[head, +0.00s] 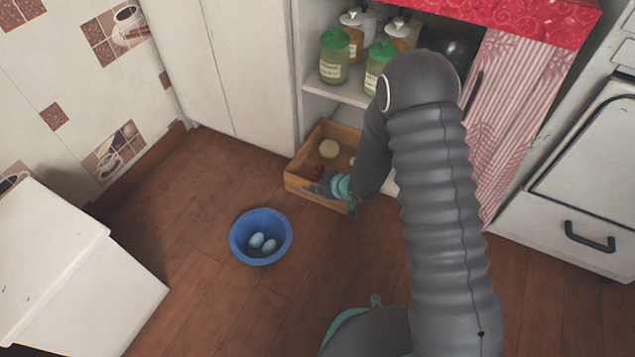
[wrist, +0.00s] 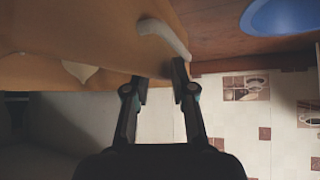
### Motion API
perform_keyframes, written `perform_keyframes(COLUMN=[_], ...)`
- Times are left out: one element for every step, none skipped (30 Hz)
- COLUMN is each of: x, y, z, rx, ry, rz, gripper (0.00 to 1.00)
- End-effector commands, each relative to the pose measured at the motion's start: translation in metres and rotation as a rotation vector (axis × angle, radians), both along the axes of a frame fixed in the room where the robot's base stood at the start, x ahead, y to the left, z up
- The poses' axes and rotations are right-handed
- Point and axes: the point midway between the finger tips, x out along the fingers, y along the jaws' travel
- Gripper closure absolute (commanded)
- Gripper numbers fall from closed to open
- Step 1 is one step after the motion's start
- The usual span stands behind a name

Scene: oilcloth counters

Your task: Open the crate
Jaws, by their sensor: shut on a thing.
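The crate (head: 300,181) is a wooden, open-topped box at the foot of the open cabinet. It stands out from under the shelf, so part of its inside shows. In the wrist view its wood (wrist: 50,72) fills the upper left, with a pale grey curved handle (wrist: 163,36) on it. The exact contact is partly hidden. My arm covers the crate's right side.
A blue bowl (head: 240,245) with pale blue eggs (head: 257,240) stands on the floor in front. A round cream thing (head: 329,149) lies in the crate. Jars (head: 334,58) fill the shelf above. A pink curtain (head: 515,115) hangs right. Floor near the bowl is clear.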

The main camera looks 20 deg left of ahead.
Motion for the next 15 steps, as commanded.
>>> perform_keyframes(x=[-0.0030,-0.0044,-0.0059,-0.0070,-0.0081,-0.0092,-0.0100,-0.0104,-0.0109,-0.0112,-0.0113,-0.0114,-0.0114,-0.0114,-0.0113], y=[-0.0007,-0.0008,-0.0010,-0.0009,-0.0010,-0.0010,-0.0010,-0.0011,-0.0011,-0.0011,-0.0011,-0.0011,-0.0011,-0.0011,-0.0012], z=[-0.0013,-0.0011,-0.0011,-0.0010,-0.0009,-0.0009,-0.0008,-0.0008,-0.0006,-0.0006,-0.0006,-0.0005,-0.0004,-0.0004,-0.0004], rx=[0.003,0.003,0.002,0.003,0.003,0.002,0.001,0.001,0.002,0.001,0.001,0.001,0.001,0.001,0.001], ry=[0.003,0.003,0.002,0.003,0.003,0.002,0.002,0.002,0.003,0.002,0.002,0.002,0.002,0.002,0.002], rz=[-0.006,-0.008,-0.010,-0.011,-0.011,-0.011,-0.011,-0.011,-0.012,-0.013,-0.013,-0.013,-0.013,-0.013,-0.013], gripper=[1.00,1.00,1.00,1.00,1.00,1.00,1.00,1.00,1.00,1.00,1.00,1.00,1.00,1.00,1.00])
